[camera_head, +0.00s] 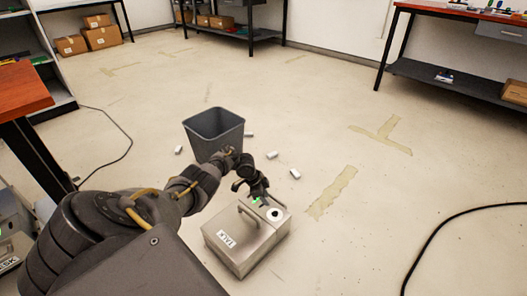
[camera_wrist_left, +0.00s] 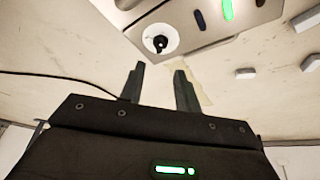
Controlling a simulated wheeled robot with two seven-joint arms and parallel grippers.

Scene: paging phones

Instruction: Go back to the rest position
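My left gripper (camera_head: 256,188) is just above the back edge of a grey metal box phone (camera_head: 240,248) on the floor. The phone has a top handle, a white label, a white disc with a black knob and a lit green light. In the left wrist view my left gripper (camera_wrist_left: 158,82) has its two fingers apart with nothing between them. The phone (camera_wrist_left: 195,32) shows beyond the fingertips there, apart from them. My right gripper is not in view.
A dark grey bin (camera_head: 213,132) stands behind my left forearm, with several small white blocks around it. Another grey device (camera_head: 8,258) is partly visible at the lower left. A workbench (camera_head: 440,78) stands at the back right. A black cable (camera_head: 440,240) lies right.

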